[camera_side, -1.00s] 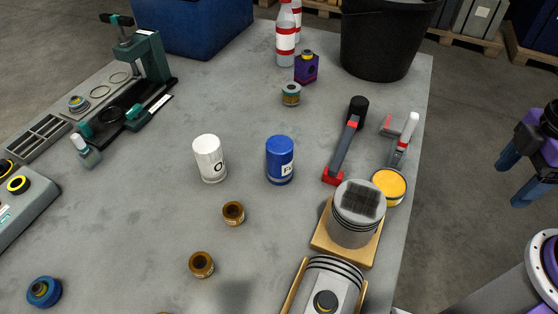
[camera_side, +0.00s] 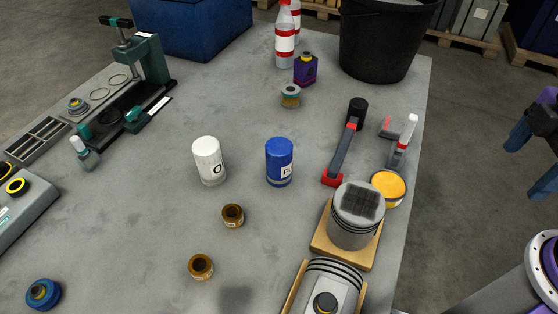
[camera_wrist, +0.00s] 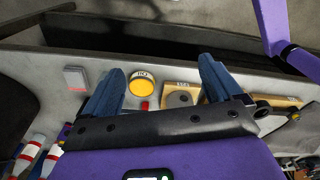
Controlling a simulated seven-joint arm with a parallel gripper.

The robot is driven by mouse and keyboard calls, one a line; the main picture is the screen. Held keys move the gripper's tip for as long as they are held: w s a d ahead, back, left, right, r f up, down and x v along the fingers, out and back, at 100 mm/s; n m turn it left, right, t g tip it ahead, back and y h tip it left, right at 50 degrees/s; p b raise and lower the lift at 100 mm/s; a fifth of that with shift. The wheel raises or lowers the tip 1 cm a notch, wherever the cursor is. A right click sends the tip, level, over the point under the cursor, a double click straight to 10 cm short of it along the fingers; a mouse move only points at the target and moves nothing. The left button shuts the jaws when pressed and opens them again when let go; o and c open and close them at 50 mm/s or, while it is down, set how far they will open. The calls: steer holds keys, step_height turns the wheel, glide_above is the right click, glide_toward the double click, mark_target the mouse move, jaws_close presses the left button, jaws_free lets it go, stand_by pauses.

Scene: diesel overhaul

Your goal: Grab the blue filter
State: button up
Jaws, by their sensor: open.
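The blue filter (camera_side: 279,162) is an upright blue canister with a white label, standing on the grey table in the side view. A similar white canister (camera_side: 208,161) stands to its left, a gap apart. My gripper (camera_side: 526,170) is at the right edge of the side view, off the table's right side and well away from the blue filter. Its two blue fingers are spread, with nothing between them. In the wrist view my gripper (camera_wrist: 160,85) shows the same open fingers. The blue filter cannot be made out in the wrist view.
A red-and-black tool (camera_side: 343,150), a yellow-topped tin (camera_side: 388,187) and a piston (camera_side: 354,220) on a wooden block lie between my gripper and the blue filter. Two small brown parts (camera_side: 233,215) (camera_side: 201,266) lie in front. A black bucket (camera_side: 380,45) stands behind.

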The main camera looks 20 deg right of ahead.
steer(key=w+a+n+t+h, duration=0.5)
steer(key=w+a+n, duration=0.5)
steer(key=w+a, duration=0.3)
steer(key=a+n+t, duration=0.8)
steer(key=a+n, duration=0.2)
steer(key=a, duration=1.2)
glide_toward(279, 161)
steer(key=shift+y, duration=0.3)
steer(key=x, duration=0.4)
steer(key=f+x, duration=0.1)
steer(key=x, duration=0.4)
steer(key=s+f+x, duration=0.1)
steer(key=x, duration=0.4)
steer(key=shift+w+d, duration=0.1)
steer(key=shift+d, duration=0.1)
steer(key=shift+r, duration=0.1)
steer(key=c, duration=1.2)
